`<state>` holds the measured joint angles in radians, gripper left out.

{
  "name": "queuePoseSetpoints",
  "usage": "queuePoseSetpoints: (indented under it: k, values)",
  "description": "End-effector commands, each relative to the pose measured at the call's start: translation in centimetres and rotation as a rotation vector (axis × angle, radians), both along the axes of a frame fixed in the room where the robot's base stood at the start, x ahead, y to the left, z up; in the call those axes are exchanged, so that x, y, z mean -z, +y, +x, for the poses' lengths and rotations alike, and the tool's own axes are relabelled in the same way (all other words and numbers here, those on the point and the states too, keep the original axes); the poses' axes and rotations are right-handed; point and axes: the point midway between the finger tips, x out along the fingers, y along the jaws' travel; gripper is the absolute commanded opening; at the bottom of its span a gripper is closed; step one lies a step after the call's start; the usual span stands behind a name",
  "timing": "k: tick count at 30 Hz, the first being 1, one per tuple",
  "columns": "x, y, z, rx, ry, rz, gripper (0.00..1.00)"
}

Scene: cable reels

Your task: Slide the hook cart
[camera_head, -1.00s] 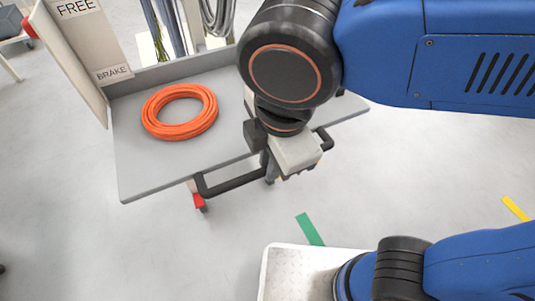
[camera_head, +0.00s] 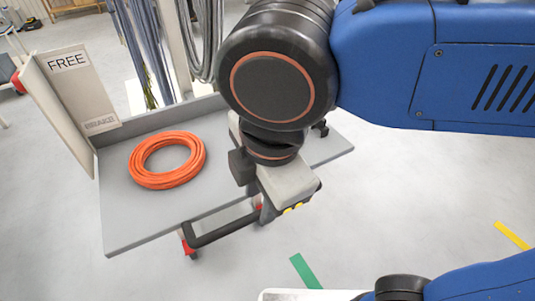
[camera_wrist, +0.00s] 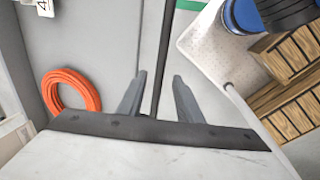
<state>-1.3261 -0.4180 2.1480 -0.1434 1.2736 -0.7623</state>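The grey hook cart (camera_head: 135,220) stands at the left in the head view, with an orange cable coil (camera_head: 167,160) on its deck. Its dark handle bar (camera_head: 222,226) runs along the near edge, and the right part is hidden behind my gripper (camera_head: 268,211). In the wrist view the bar (camera_wrist: 165,35) passes between the two grey fingers of my gripper (camera_wrist: 159,78). The fingers are apart, with a visible gap on each side of the bar. The coil also shows at the left in the wrist view (camera_wrist: 70,90).
A panel (camera_head: 75,90) marked FREE and BRAKE stands at the cart's left end. Grey cables (camera_head: 203,40) hang at its back. The floor at the right is clear, with green (camera_head: 305,271) and yellow (camera_head: 512,235) strips.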

Motion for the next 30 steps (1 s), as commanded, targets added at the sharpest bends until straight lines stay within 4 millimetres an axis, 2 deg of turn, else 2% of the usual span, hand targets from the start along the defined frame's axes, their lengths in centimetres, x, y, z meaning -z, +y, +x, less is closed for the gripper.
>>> queuePoseSetpoints:
  k: [3,16,22,30]
  values:
    - [-2.5,-0.2,-0.4,-0.002,-0.001,0.005,0.33]
    - [-10.5,-1.1,-1.8,0.0,-0.001,0.003,0.33]
    - [-12.4,-1.3,-2.1,0.0,0.0,0.001,0.33]
    - [-13.0,-1.4,-2.2,0.0,0.0,0.0,0.33]
